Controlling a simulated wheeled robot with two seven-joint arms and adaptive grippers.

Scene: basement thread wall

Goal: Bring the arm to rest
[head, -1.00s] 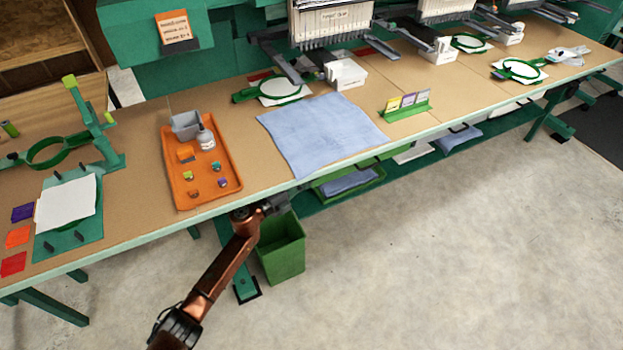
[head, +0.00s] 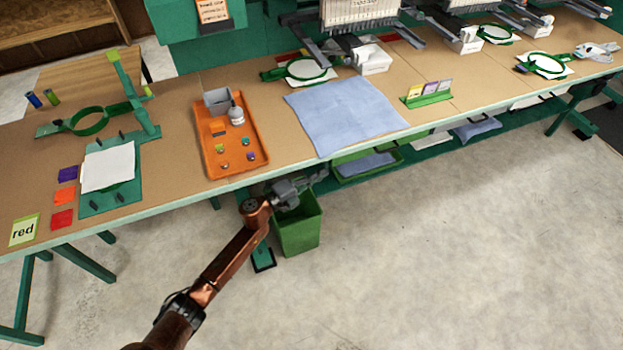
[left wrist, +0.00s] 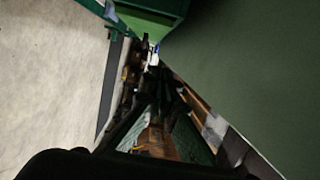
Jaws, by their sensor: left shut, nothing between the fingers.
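My left arm (head: 232,258) reaches in from the bottom of the head view, and its grey left gripper (head: 300,186) is at the table's front edge, above the green bin (head: 298,228). The gripper is shut and empty, though its fingertips are small in this view. My right gripper does not show.
The long table (head: 180,110) carries an orange tray (head: 208,160), a blue cloth (head: 345,112), a green hoop stand (head: 110,195) and colour swatches. A green shelf tray (head: 380,166) sits below the table. The concrete floor (head: 450,260) in front is clear.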

